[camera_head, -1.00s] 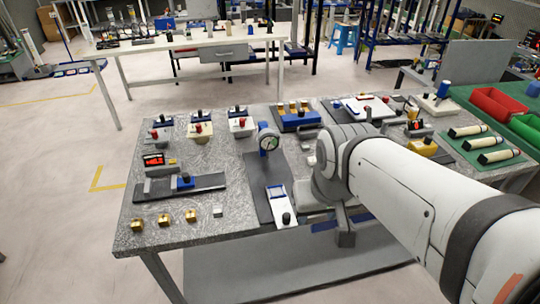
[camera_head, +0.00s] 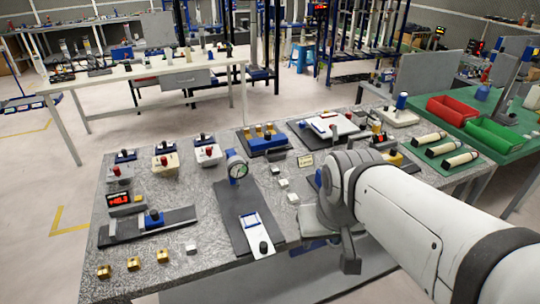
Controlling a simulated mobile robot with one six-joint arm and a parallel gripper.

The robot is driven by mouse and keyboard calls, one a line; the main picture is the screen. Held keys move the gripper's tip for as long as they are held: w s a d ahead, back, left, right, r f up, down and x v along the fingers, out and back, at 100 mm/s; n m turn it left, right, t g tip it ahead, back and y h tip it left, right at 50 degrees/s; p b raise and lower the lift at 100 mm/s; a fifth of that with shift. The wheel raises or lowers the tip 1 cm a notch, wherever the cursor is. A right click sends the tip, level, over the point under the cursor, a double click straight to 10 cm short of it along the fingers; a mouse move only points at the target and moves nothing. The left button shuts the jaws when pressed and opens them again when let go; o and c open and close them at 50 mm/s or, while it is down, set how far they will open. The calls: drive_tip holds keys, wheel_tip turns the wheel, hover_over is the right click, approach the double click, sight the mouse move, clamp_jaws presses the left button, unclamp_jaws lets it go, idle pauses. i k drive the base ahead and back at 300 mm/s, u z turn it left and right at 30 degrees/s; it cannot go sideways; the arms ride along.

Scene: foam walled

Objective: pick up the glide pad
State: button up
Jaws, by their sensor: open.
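I cannot say for sure which thing is the glide pad. Small pale blocks lie on the grey speckled bench: one white block (camera_head: 191,247) near the front left, and a short row with a block (camera_head: 283,184) and another block (camera_head: 293,198) right of the dark dial stand. My arm comes in from the right, over the bench's right part. My gripper (camera_head: 349,260) shows only in part, as a dark grey piece below the wrist at the bench's front edge. It is open, and nothing is seen in it. The arm hides the bench behind it.
A dial gauge (camera_head: 237,169) stands on a dark plate with a white-and-blue slide (camera_head: 257,236). Several brass blocks (camera_head: 134,264) line the front left. A display (camera_head: 125,199) and a blue-carriage rail (camera_head: 153,220) are behind. Red (camera_head: 457,109) and green bins (camera_head: 497,137) stand right.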

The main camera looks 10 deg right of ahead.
sight(282, 183)
drive_tip(key=k, duration=0.9)
drive_tip(key=z, duration=0.55)
drive_tip(key=i, duration=1.7)
drive_tip(key=u, duration=0.5)
